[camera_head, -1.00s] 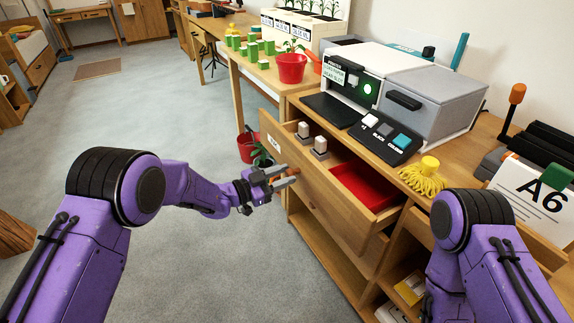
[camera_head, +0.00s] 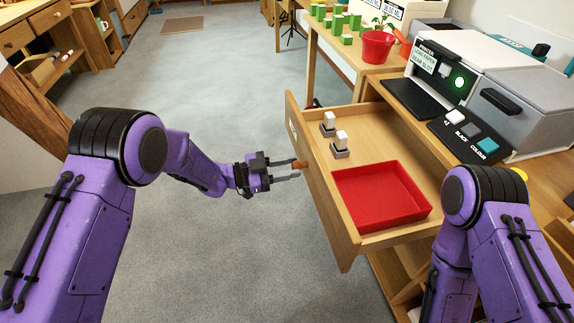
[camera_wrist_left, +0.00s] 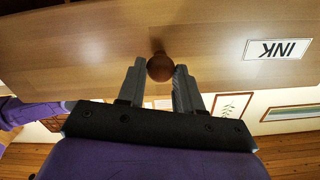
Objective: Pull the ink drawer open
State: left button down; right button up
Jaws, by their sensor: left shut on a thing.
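The ink drawer (camera_head: 322,205) is a light wooden drawer that stands far out from its cabinet under the printer. Its front also shows in the left wrist view (camera_wrist_left: 110,45), with a white "INK" label (camera_wrist_left: 278,49). My left gripper (camera_head: 292,170) is shut on the round brown knob (camera_head: 299,164) on the drawer front. In the left wrist view the knob (camera_wrist_left: 160,68) sits between the two fingers. My right arm (camera_head: 480,205) shows at the right, but its gripper is out of view.
Inside the drawer are a red tray (camera_head: 380,195) and two small white-topped stamp-like pieces (camera_head: 341,142). The printer (camera_head: 462,80) stands on the cabinet top. A red plant pot (camera_head: 377,46) stands on the table behind. Grey floor (camera_head: 215,265) is clear left of the drawer.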

dwell(0.3)
pick_arm(q)
jog(key=c, duration=0.8)
grip_release()
jog(key=shift+o, duration=0.2)
jog(key=v, duration=1)
jog(key=shift+a+p, duration=0.3)
jog(key=shift+p, duration=0.05)
